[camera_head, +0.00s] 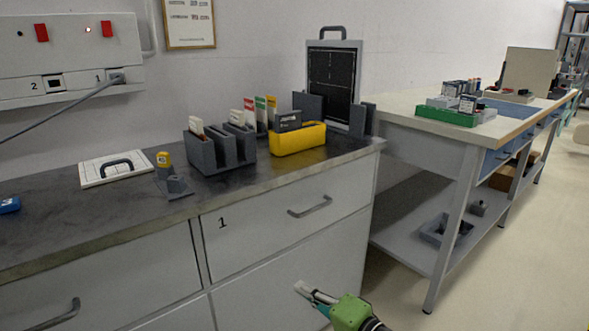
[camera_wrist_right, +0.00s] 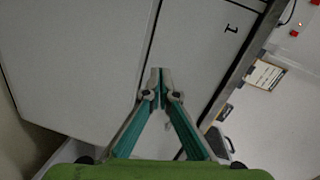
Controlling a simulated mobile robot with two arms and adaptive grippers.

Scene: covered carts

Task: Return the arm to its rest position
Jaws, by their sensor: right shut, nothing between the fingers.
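My right gripper (camera_head: 304,290) shows at the bottom of the head view, in front of the grey cabinet (camera_head: 285,268) and below its drawer marked 1. Its green body and pale fingers point up and to the left. In the right wrist view the fingertips of my right gripper (camera_wrist_right: 160,72) meet, and nothing is between them. The cabinet front (camera_wrist_right: 90,60) fills much of that view behind the fingers. My left gripper is in neither view.
A dark countertop (camera_head: 80,222) carries a grey slotted holder (camera_head: 205,155), a yellow bin (camera_head: 298,140) and a white plate with a handle (camera_head: 115,168). A workbench (camera_head: 400,118) with a lower shelf stands at the right. Bare floor (camera_head: 520,250) lies beside it.

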